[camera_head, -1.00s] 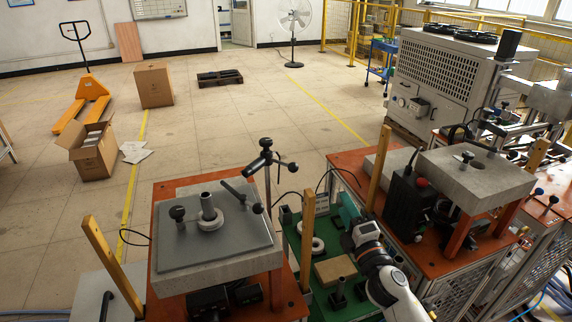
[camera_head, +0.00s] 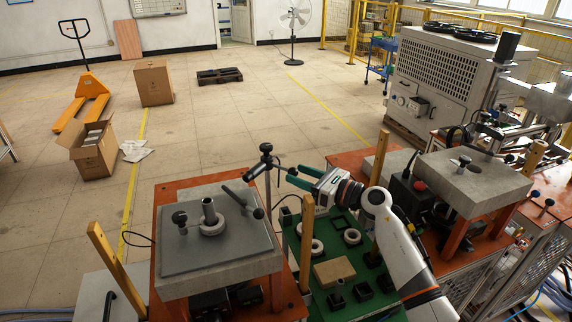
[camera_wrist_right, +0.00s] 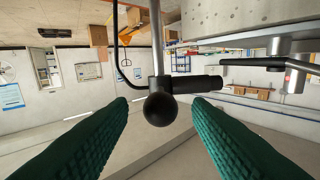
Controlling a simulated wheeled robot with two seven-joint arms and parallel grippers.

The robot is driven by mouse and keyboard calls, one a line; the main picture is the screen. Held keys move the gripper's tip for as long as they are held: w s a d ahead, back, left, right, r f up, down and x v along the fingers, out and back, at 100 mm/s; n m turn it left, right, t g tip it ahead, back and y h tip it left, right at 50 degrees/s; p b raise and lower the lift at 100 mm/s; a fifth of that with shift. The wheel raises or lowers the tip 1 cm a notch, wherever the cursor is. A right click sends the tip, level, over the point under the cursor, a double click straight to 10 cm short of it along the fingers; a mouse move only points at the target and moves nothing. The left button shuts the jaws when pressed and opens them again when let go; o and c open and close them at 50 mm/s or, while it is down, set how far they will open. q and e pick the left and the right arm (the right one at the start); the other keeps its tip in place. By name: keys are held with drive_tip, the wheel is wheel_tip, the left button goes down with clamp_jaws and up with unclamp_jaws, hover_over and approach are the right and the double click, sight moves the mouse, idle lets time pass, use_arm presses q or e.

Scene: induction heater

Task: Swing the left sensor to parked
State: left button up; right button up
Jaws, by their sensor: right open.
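The left sensor (camera_head: 257,168) is a dark barrel on a thin upright post beside the left station's grey plate. In the head view it points down and left, near the plate's far right corner. A black ball knob (camera_wrist_right: 160,110) on its post clamp shows in the right wrist view, with the barrel (camera_wrist_right: 195,85) extending right behind it. My right gripper (camera_head: 293,177) has green fingers and is open, just right of the post. In the right wrist view its fingers (camera_wrist_right: 160,112) lie on both sides of the knob, with visible gaps. My left gripper is out of view.
The left station's grey plate (camera_head: 178,252) bears a ring with an upright cylinder and a dark handle (camera_head: 243,202). A green work surface (camera_head: 322,245) with rings and blocks lies below my right arm. Wooden posts (camera_head: 308,235) stand beside it. The right station's slab (camera_head: 478,190) stands farther right.

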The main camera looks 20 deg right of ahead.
sight(268, 169)
drive_tip(key=p+x, duration=0.1)
drive_tip(key=x, duration=0.4)
clamp_jaws()
